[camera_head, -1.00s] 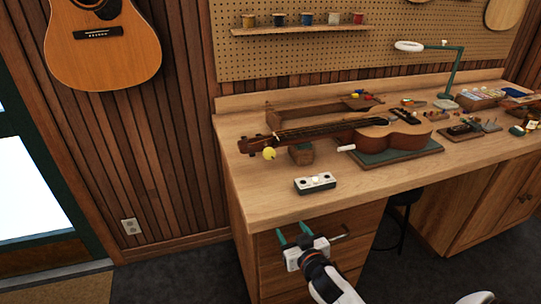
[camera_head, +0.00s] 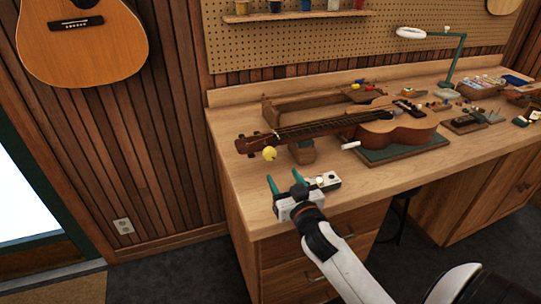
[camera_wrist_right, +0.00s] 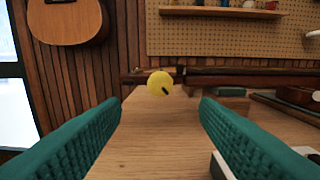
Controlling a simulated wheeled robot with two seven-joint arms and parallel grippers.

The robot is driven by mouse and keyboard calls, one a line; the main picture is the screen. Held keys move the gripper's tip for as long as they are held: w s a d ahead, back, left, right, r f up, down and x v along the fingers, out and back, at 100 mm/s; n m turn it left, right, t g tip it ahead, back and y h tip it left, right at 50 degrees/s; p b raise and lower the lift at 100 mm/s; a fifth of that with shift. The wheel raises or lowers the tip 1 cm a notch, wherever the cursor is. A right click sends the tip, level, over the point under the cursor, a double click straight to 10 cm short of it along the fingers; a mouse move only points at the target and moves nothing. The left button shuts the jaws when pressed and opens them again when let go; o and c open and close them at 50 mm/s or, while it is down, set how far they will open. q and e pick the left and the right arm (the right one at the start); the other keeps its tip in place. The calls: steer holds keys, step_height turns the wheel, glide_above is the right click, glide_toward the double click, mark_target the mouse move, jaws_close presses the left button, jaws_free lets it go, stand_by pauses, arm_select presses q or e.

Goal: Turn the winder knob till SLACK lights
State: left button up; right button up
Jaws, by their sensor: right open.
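The winder knob is a yellow ball (camera_head: 269,153) at the headstock end of the ukulele (camera_head: 345,128). It also shows in the right wrist view as a yellow ball with a dark mark (camera_wrist_right: 160,83). My right gripper (camera_head: 286,183) is open and empty over the front left of the bench, in front of the knob and apart from it. In the right wrist view the knob lies between the two green fingers, farther off. A small white and black box (camera_head: 324,181) sits beside my right gripper, partly hidden by it; I cannot tell whether a lamp on it is lit. My left gripper is not in view.
The ukulele body rests on a dark green mat (camera_head: 402,150), and a wooden block (camera_head: 302,152) stands under its neck. A wooden rack (camera_head: 315,106) is behind. A green lamp (camera_head: 455,65) and small parts fill the right. Bench top at the left end is clear.

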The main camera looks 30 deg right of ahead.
mark_target(271, 157)
steer(key=x, duration=0.5)
steer(key=shift+w+d+r+p, duration=0.1)
steer(key=shift+r+p, duration=0.1)
steer(key=shift+p, duration=0.15)
steer(key=x, duration=0.3)
steer(key=shift+w+f, duration=0.15)
steer(key=shift+w, duration=0.1)
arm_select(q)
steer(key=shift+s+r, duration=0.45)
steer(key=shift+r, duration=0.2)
arm_select(e)
steer(key=shift+w+d, duration=0.15)
steer(key=shift+w, duration=0.15)
steer(key=shift+c, duration=0.3)
steer(key=c, duration=0.9)
